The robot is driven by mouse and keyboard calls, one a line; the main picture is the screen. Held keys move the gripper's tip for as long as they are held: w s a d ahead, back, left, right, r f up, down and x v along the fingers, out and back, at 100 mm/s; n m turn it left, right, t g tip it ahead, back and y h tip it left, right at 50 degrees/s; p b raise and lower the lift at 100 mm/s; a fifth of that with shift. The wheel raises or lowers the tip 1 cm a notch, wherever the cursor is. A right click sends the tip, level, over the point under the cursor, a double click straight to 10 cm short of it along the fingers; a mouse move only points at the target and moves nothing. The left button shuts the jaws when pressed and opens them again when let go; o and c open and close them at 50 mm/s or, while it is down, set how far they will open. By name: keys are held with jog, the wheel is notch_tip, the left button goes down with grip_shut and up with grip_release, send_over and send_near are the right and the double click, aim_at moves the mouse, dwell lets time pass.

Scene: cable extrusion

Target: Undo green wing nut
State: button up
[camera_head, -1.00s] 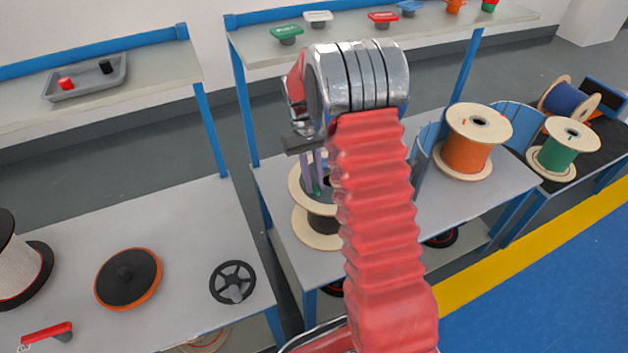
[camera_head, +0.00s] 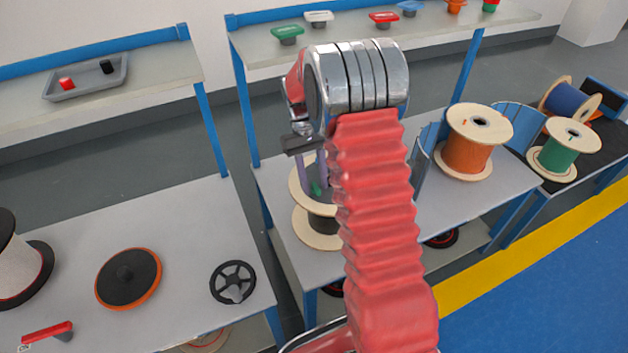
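The green wing nut (camera_head: 316,188) is a small green spot at the centre of a pale wooden reel (camera_head: 316,228) on the middle bench. My gripper (camera_head: 313,182) points down over the reel. Its two thin purple fingers show below the dark bar of the wrist, with a gap between them. The green nut shows low in this gap, and the fingers look apart from it. My red-sleeved arm hides the right side of the reel and may hide part of the nut.
An orange cable reel (camera_head: 468,150) and curved blue panels stand right of my arm. A shelf (camera_head: 350,40) with coloured parts runs behind. The left bench holds a black handwheel (camera_head: 233,283) and a black-orange disc (camera_head: 128,279).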

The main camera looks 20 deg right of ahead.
jog(key=v, duration=1.3)
jog(key=shift+r, duration=0.35)
jog(key=shift+w, duration=0.1)
jog(key=s+a+r+t, duration=0.3)
jog(key=s+r, duration=0.3)
jog(key=s, duration=0.1)
jog(key=s+a+r+t, duration=0.2)
jog(key=s+a+r, duration=0.2)
jog(key=s+r, duration=0.2)
jog(key=s+a+f+t, duration=0.1)
jog(key=s+a+t, duration=0.1)
jog(key=s, duration=0.6)
jog(key=s+a+f+t, duration=0.2)
jog(key=s+t, duration=0.1)
jog(key=s, duration=0.5)
